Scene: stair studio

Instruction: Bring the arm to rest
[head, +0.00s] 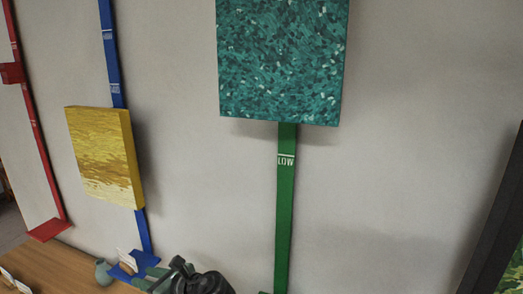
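My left gripper (168,276) shows at the bottom edge, left of centre, dark and partly cut off by the frame. It is in front of the wooden surface (62,272), near the foot of the blue post (143,235). I cannot tell whether its fingers are open or shut, or whether it holds anything. My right gripper is not in view.
A teal painting (282,60) hangs at a green post (286,205) marked LOW. A yellow painting (100,155) is at the blue post. A red post (45,160) stands far left. A small vase (103,272) is near the gripper. A dark frame (497,225) is at right.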

